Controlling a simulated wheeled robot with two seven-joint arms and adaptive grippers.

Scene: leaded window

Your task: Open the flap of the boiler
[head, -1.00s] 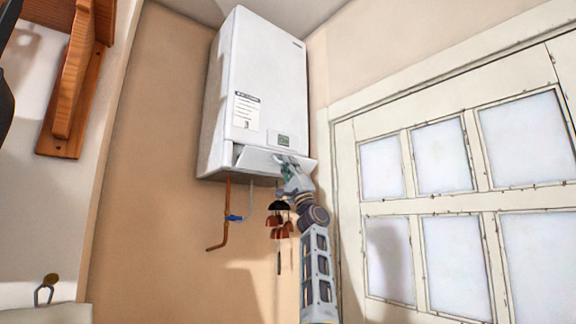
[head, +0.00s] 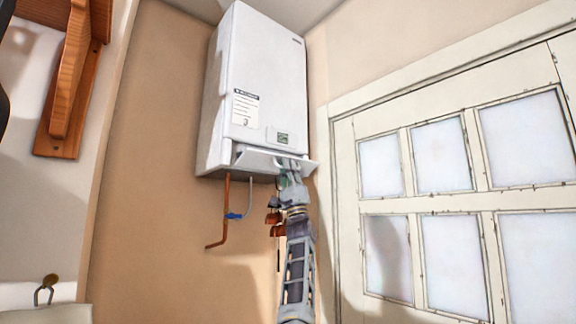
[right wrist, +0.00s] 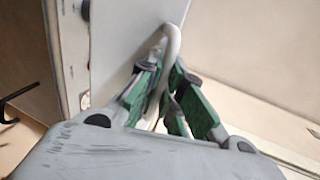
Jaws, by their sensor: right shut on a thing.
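The white boiler (head: 265,75) hangs high on the wall in the head view. Its flap (head: 262,159) at the lower front is tilted outward from the body, partly open, below the small display. My right gripper (head: 291,174) is at the flap's lower right, reaching up from below. In the right wrist view its green-padded fingers (right wrist: 166,78) are closed around a white curved bar (right wrist: 172,45), which looks like the flap's handle, beside a flat pale panel (right wrist: 120,38). The fingertips are partly hidden in the head view. My left gripper is not in view.
Dark and copper-coloured hanging pieces (head: 275,217) are close beside the arm. A white paned door (head: 345,180) stands on the right, a wooden bracket (head: 65,90) on the left.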

